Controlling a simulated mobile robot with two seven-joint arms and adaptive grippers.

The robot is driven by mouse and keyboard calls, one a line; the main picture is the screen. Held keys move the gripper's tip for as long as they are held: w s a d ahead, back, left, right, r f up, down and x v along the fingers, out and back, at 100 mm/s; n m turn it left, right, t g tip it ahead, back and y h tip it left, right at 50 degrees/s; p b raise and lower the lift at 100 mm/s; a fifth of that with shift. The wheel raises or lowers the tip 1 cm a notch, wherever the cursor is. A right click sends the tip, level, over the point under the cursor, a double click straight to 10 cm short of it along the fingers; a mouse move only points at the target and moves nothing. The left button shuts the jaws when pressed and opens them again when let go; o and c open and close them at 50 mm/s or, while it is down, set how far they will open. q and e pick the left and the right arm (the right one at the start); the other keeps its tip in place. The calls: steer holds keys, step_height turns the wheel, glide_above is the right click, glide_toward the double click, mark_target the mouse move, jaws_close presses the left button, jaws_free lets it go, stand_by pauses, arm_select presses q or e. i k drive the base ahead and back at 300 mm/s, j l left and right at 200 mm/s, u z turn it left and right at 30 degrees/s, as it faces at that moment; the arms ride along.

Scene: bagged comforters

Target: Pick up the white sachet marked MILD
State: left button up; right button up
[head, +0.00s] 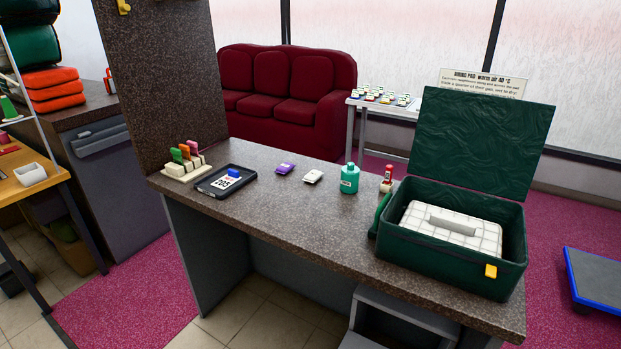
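A small white sachet (313,176) lies flat on the speckled counter (270,205), near its middle. Its marking is too small to read. A purple sachet (285,168) lies just to its left, apart from it. A teal bottle (349,178) stands upright to its right. Neither of my grippers shows in the head view, so their state is hidden.
A black tray (226,181) and a rack of coloured tags (187,160) sit at the counter's left. A small red bottle (387,178) and an open green case (450,270) holding a white quilted bag (452,228) stand right. Counter in front of the sachets is clear.

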mark_target(313, 176)
steer(key=i+j, duration=0.35)
steer(key=j, duration=0.25)
steer(key=i+j+z, duration=0.35)
steer(key=j, duration=0.2)
steer(key=j+z, duration=0.2)
steer(key=i+j, duration=0.05)
steer(key=j, duration=0.05)
